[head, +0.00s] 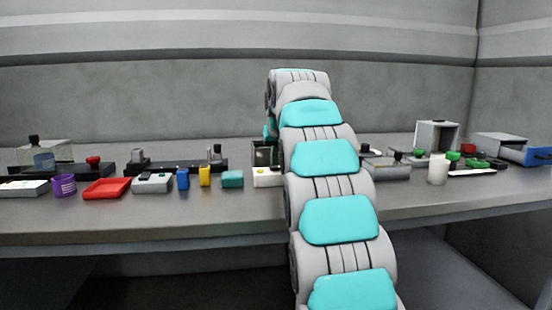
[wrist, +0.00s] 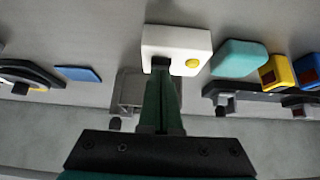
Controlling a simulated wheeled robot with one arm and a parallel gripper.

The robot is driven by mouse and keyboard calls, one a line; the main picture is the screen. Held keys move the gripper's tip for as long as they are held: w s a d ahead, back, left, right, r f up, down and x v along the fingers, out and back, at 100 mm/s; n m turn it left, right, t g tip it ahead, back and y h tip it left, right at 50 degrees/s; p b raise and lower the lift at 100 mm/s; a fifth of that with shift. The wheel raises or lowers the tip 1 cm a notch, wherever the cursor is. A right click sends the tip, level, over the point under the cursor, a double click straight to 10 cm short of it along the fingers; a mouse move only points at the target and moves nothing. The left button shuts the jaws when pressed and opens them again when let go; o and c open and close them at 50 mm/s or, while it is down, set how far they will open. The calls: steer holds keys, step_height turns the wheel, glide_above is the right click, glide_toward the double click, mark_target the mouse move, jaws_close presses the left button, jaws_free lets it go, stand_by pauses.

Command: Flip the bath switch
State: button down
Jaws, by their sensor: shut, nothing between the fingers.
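A white box (head: 267,180) with a round yellow button stands near the front of the bench, just left of my arm in the head view. In the wrist view the white box (wrist: 190,43) shows a small dark part at its edge, right at my fingertips. This may be the bath switch; no label is readable. My gripper (wrist: 162,72) is shut and empty, with its dark green fingers together over that edge. I cannot tell whether they touch it. In the head view my arm hides the fingertips.
A teal block (head: 232,179) stands close beside the white box, then yellow (head: 204,176) and blue (head: 183,179) blocks. A grey box (wrist: 130,90) sits behind my fingers. The bench's front strip is clear.

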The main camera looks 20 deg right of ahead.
steer(key=f+b, duration=0.1)
steer(key=b, duration=0.2)
steer(key=shift+s+a+f+t, duration=0.1)
steer(key=shift+s+f+t, duration=0.1)
steer(key=shift+t, duration=0.1)
steer(key=shift+r+p, duration=0.3)
steer(key=shift+p, duration=0.1)
steer(key=shift+r, duration=0.1)
steer(key=shift+r+p, duration=0.6)
steer(key=shift+r, duration=0.15)
